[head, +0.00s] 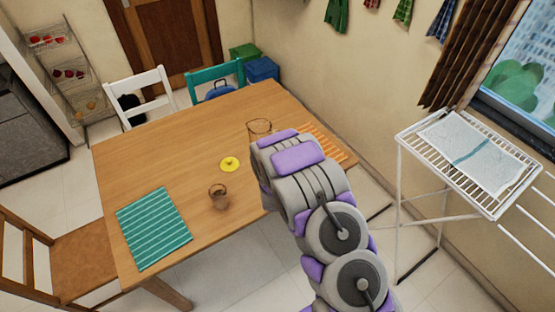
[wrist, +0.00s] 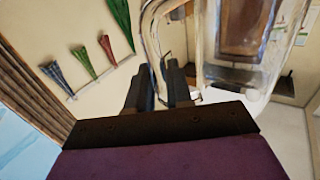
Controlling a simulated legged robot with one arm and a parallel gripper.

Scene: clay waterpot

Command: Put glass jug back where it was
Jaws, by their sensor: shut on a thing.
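The glass jug (wrist: 213,40) is clear and fills the upper right of the wrist view, with its handle at the fingers. My gripper (wrist: 160,85) is shut on the jug's handle. In the head view the jug (head: 259,127) shows as a faint clear outline at the far right part of the table, just past my arm. My arm hides the fingers there. I cannot tell whether the jug's base touches the table.
The wooden table (head: 150,150) holds a small brown pot (head: 219,198), a yellow lid-like thing (head: 229,164), a teal striped mat (head: 154,228) and an orange striped mat (head: 325,140). A white drying rack (head: 400,150) stands at right. The table's far left is clear.

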